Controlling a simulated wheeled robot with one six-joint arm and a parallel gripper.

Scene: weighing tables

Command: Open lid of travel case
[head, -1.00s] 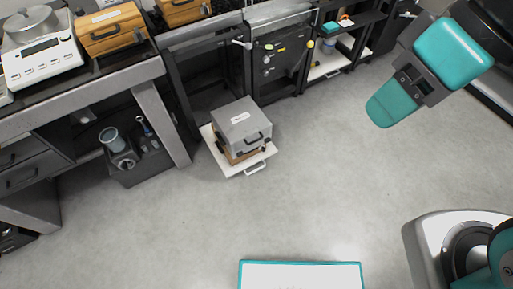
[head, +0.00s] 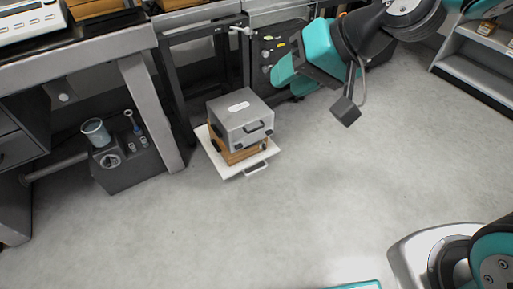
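A grey case (head: 241,116) with a dark handle on its front side and a pale label on top looks closed. It rests on a wooden case (head: 232,151), which sits on a white board with a handle (head: 229,172) low near the floor. The wooden case is mostly hidden under the grey one. Which of them is the travel case is not clear.
A grey-legged table (head: 147,105) stands at the left. Under it is a dark box (head: 121,167) with a cup (head: 95,131). Dark frames stand behind the cases and a shelf (head: 482,62) is at the right. The floor (head: 290,215) in front is clear.

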